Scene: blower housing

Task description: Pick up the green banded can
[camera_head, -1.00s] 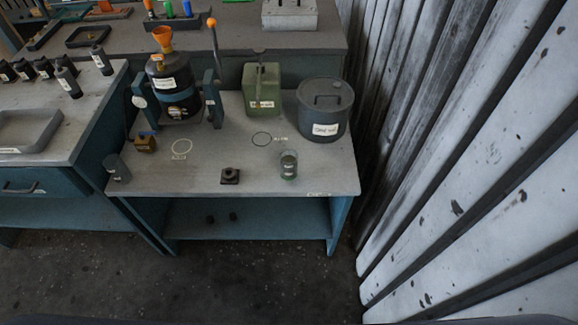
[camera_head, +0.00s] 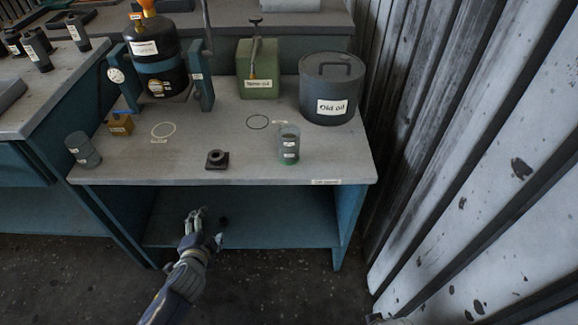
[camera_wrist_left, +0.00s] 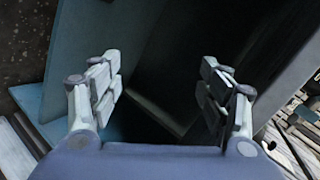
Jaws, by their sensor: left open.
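The small can with a green band (camera_head: 289,146) stands upright near the right front of the bench top, with white labels on its side. My left gripper (camera_head: 207,224) is in front of the bench and below the top's front edge, left of the can and well apart from it. In the left wrist view the left gripper (camera_wrist_left: 163,88) is open and empty, its two fingers spread before dark bench panels. The can does not show in the wrist view.
A black square-based part (camera_head: 217,159) sits left of the can. The large "Old oil" drum (camera_head: 329,95) and a green canister (camera_head: 258,80) stand behind. A grey can (camera_head: 82,150) is at the left. A corrugated wall (camera_head: 480,150) bounds the right.

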